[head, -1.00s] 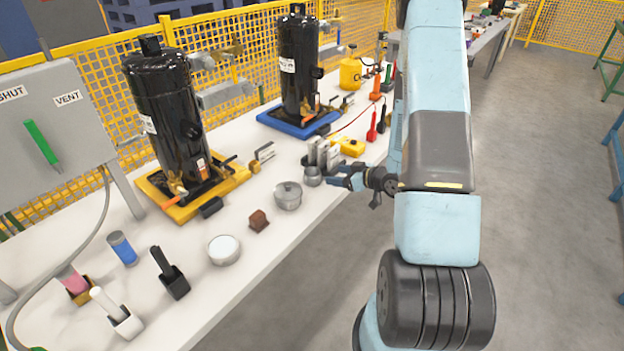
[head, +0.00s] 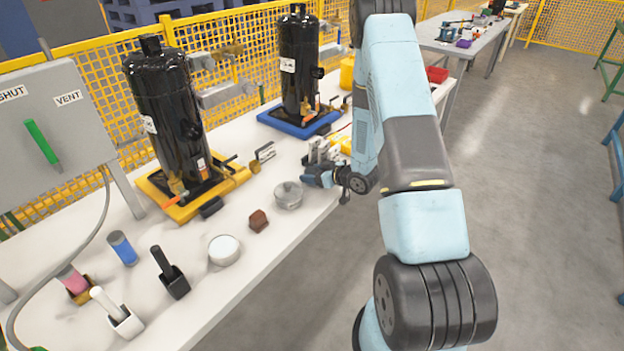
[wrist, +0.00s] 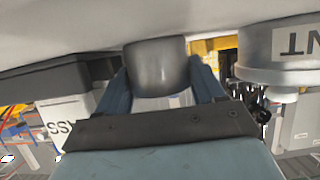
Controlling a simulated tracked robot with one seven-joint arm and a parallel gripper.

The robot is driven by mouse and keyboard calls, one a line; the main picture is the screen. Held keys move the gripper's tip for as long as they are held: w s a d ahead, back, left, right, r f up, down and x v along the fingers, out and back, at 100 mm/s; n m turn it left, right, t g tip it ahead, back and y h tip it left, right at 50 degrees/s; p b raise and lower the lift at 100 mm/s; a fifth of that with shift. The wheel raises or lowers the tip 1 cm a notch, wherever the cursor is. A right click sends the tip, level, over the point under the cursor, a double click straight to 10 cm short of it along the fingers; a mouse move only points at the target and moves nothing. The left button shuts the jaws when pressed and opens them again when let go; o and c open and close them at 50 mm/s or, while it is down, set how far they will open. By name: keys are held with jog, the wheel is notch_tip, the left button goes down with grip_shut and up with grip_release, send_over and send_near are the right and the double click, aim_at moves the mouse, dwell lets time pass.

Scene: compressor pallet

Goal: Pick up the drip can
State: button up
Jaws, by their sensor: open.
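A small plain grey can (wrist: 155,62), which I take to be the drip can, sits between the two blue fingers of my gripper in the wrist view. My gripper (wrist: 160,82) is open, with one finger on each side of the can. I cannot tell whether either finger touches it. In the head view my gripper (head: 318,177) is low over the bench's right edge, and it hides the small can there.
A larger lidded silver pot (head: 288,195) stands close beside my gripper; it also shows in the wrist view (wrist: 270,52). Grey upright blocks (head: 322,151) stand just behind. A brown block (head: 258,221) and a white-topped round tin (head: 224,250) lie nearer.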

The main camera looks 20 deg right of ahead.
jog(key=shift+w+a+f, duration=0.1)
jog(key=shift+w+a, duration=0.05)
jog(key=shift+w, duration=0.05)
jog(key=c, duration=0.7)
jog(key=shift+c, duration=0.2)
